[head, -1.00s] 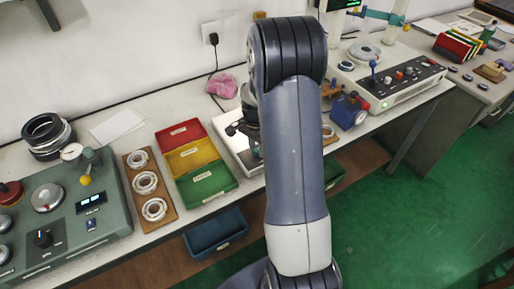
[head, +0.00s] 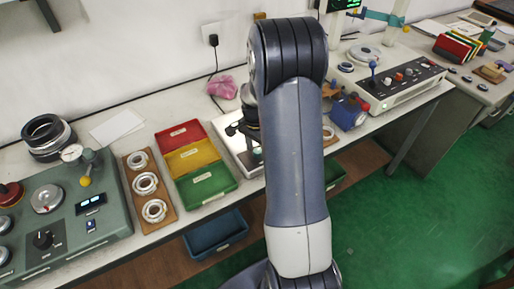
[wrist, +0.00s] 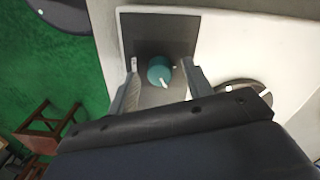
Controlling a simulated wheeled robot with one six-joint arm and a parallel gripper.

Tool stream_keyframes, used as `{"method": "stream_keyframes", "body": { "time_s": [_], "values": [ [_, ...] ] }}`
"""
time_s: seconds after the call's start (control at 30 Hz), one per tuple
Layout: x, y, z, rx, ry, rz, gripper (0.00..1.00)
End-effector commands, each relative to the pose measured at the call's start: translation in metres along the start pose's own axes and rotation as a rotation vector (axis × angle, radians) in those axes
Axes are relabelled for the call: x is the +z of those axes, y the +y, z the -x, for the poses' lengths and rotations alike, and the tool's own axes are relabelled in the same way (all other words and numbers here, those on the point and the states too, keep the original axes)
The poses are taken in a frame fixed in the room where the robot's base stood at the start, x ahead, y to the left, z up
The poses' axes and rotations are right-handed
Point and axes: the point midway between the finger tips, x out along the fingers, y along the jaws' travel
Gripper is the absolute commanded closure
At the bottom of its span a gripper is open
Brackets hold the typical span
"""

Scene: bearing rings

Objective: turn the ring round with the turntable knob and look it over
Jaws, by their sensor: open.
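In the wrist view a round teal knob (wrist: 160,70) with a white pointer mark sits on a dark square patch of a white panel (wrist: 219,55). My gripper (wrist: 160,65) is open, with one finger on each side of the knob; I cannot tell whether either finger touches it. To the right, a dark round disc (wrist: 262,88) shows a pale ring-like edge, partly hidden by my gripper's body.
In the head view a wooden board (head: 133,170) with several pale rings lies left of the red, yellow and green trays (head: 209,181). A green gauge console (head: 65,215) stands at far left. A blue bin (head: 215,234) is below the bench edge. A control box (head: 400,82) stands right of my arm.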

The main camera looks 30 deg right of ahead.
Motion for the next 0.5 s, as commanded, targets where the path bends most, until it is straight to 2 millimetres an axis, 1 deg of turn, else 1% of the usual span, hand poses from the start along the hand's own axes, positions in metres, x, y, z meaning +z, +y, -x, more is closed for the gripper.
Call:
{"method": "stream_keyframes", "body": {
  "time_s": [0.17,0.3,0.5],
  "values": [
    [0.0,-0.001,0.027,-0.005,0.004,0.0,0.52],
    [0.0,-0.001,0.056,-0.006,0.004,0.0,0.52],
    [0.0,-0.001,0.09,-0.004,0.003,0.0,0.52]
  ]
}}
